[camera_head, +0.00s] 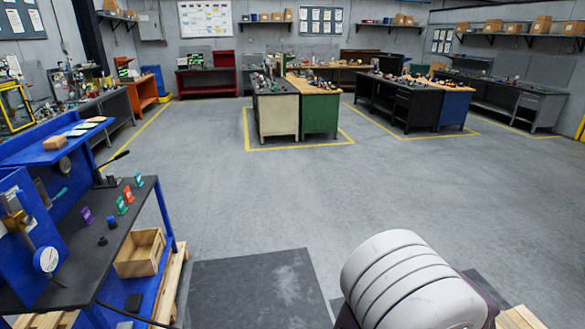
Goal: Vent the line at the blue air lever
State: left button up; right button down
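I cannot make out a blue air lever for certain. A blue bench (165,213) with a dark top stands at the left. A black-handled lever (117,159) tilts up at its back. A small teal-handled part (60,193) sticks out beside the blue fixture (14,245) at the left edge. A round white-faced gauge (46,260) is at that fixture's front. A small blue round piece (112,221) sits on the bench top. Neither of my grippers is in view.
Purple, green and orange tags (129,195) stand on the bench top. A large white ribbed body (411,283) fills the lower right. A dark mat (250,289) lies between. The grey floor beyond is clear, up to far workbenches (320,106).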

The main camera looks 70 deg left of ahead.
aim_at(28, 221)
jog(key=u, duration=4.2)
